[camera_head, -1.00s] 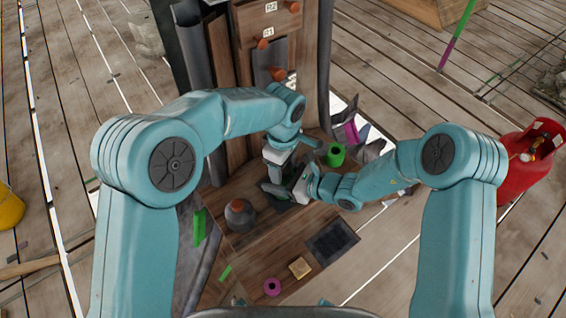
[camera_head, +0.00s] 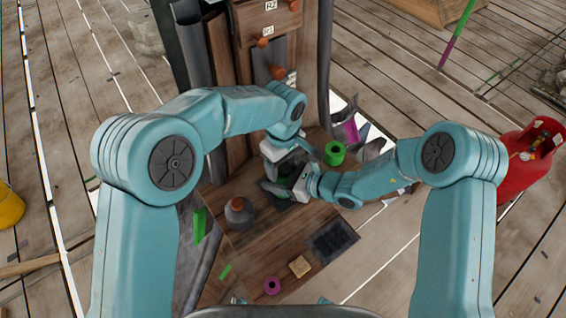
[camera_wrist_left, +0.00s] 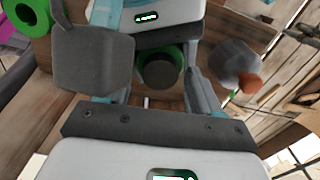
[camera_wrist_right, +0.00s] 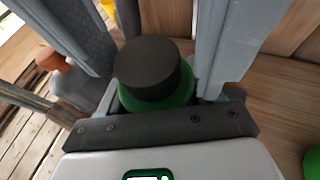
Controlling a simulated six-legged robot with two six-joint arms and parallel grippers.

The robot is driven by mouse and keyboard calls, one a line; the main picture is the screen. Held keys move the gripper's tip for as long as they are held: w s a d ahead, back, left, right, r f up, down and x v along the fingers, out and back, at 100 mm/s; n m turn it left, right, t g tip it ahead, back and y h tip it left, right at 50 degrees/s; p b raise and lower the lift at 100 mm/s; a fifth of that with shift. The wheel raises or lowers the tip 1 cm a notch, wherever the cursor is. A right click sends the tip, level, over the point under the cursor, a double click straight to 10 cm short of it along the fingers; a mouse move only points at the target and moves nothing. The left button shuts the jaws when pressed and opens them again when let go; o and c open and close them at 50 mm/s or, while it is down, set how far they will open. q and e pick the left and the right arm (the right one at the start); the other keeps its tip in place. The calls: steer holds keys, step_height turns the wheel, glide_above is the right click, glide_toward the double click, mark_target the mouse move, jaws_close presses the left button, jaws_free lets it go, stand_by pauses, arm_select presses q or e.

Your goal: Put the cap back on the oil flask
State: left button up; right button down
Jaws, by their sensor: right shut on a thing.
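The oil flask is a green round body with a black cylindrical cap (camera_wrist_right: 148,70) on top in the right wrist view. The cap appears to sit on the flask's green shoulder (camera_wrist_right: 150,100); I cannot tell whether it is fully seated. My right gripper (camera_head: 287,183) is shut around the flask's body. My left gripper (camera_head: 277,168) is at the flask from above. In the left wrist view its fingers stand apart, with the dark cap (camera_wrist_left: 160,72) between them and clear gaps beside it. In the head view the grippers mostly hide the flask.
A grey jar with an orange top (camera_head: 238,214) stands left of the flask. A green ring-like piece (camera_head: 334,153) lies to the right. A dark flat panel (camera_head: 332,240), a tan block (camera_head: 300,266) and a magenta ring (camera_head: 272,286) lie nearer. A wooden cabinet (camera_head: 258,60) rises behind.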

arm_select(q)
steer(key=shift+r, duration=2.25)
steer(key=o, duration=0.6)
steer(key=shift+c, duration=0.2)
step_height(320, 180, up, 12)
arm_select(e)
steer(key=shift+c, duration=0.5)
jaws_free()
